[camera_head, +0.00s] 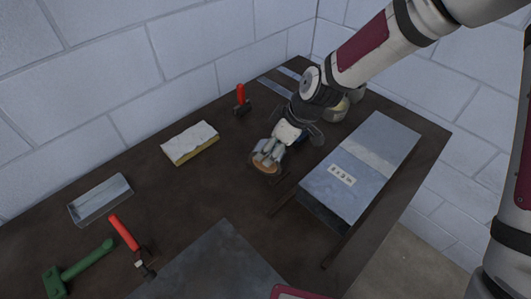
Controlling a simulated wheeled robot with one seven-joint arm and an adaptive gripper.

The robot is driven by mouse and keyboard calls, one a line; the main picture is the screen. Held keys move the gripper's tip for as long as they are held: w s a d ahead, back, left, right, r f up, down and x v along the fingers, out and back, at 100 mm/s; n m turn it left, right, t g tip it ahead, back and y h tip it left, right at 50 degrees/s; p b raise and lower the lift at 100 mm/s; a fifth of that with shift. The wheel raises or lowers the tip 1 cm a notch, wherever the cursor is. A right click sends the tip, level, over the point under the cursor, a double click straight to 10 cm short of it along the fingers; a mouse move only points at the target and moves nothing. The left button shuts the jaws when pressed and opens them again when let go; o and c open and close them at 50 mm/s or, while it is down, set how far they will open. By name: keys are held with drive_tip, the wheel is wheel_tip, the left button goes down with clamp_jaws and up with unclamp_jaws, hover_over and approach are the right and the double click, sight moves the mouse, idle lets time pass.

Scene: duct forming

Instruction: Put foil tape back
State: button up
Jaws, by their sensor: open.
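A small round roll with a brown centre and a greyish rim (264,168) lies on the dark table, in the middle of the camera_head view. It looks like the foil tape. My gripper (267,152) is open right at the roll, reaching down from the upper right. Its fingers cover the roll's upper part. I cannot tell whether they touch it. A grey metal duct (365,165) with a white label lies to the right of my gripper.
The dark table (190,205) carries a yellow-white block (190,143), an open metal tray (100,199), a red-handled tool (126,236), a green mallet (78,267), another red-handled tool (241,98) and a flat metal sheet (215,268). A yellowish-grey object (337,110) sits partly hidden behind my arm.

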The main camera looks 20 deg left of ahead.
drive_tip(key=v, duration=0.7)
drive_tip(key=s+d+r+m+t+h, duration=0.1)
drive_tip(key=s+d+r+m+h, duration=0.2)
drive_tip(key=d+r, duration=0.5)
drive_tip(key=s+d+r+m+t+h, duration=0.1)
drive_tip(key=s+d+r+m+t, duration=0.15)
drive_tip(key=d+r+m, duration=0.55)
drive_tip(key=s+d+r+m, duration=0.2)
drive_tip(key=s+d, duration=0.3)
drive_tip(key=s, duration=0.2)
drive_tip(key=s+d+r+m+h, duration=0.1)
drive_tip(key=s+d+r+m, duration=0.1)
drive_tip(key=s+d, duration=0.4)
drive_tip(key=shift+s+d+m+t, duration=0.25)
drive_tip(key=shift+s+m+t, duration=0.2)
drive_tip(key=shift+m, duration=0.25)
